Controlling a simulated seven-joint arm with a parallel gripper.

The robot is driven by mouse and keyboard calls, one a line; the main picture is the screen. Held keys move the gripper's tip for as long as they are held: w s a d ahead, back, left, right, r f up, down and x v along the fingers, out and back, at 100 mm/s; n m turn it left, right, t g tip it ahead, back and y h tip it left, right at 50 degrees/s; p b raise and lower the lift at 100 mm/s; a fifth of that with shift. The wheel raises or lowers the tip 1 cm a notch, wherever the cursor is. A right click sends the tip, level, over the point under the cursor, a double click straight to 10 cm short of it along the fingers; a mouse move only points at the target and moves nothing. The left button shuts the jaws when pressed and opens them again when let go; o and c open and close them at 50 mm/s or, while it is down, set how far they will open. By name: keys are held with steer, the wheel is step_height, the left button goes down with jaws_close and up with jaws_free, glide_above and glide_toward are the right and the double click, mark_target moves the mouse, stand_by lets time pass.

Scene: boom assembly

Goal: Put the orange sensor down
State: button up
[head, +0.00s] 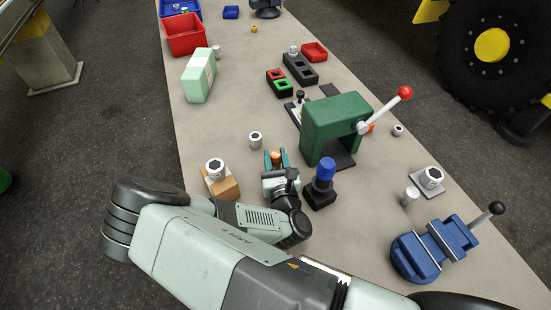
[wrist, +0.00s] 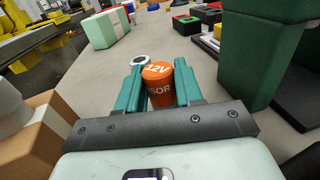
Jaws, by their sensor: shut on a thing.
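In the head view the sensor (head: 275,156) shows between the fingers of my gripper (head: 276,158), to the left of the green press. Whether its underside touches the table cannot be told, as the gripper hides it.
The green press (head: 335,125) with a red-knobbed lever stands right of the gripper. A blue-topped black block (head: 322,182) is close by on the right. A cardboard-coloured block (head: 222,185) bearing a silver part is at left. A silver cylinder (head: 255,139) stands just beyond. Bare table (head: 225,125) lies further off.

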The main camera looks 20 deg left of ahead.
mark_target(276, 163)
steer(key=shift+f, duration=0.3)
steer(key=o, duration=1.1)
steer(key=shift+f, duration=0.1)
steer(key=v, duration=0.4)
steer(key=shift+s+d, duration=0.1)
steer(key=shift+s, duration=0.1)
steer(key=r, duration=0.7)
steer(key=shift+s+d+r, duration=0.15)
steer(key=shift+s+d, duration=0.05)
steer(key=shift+s, duration=0.05)
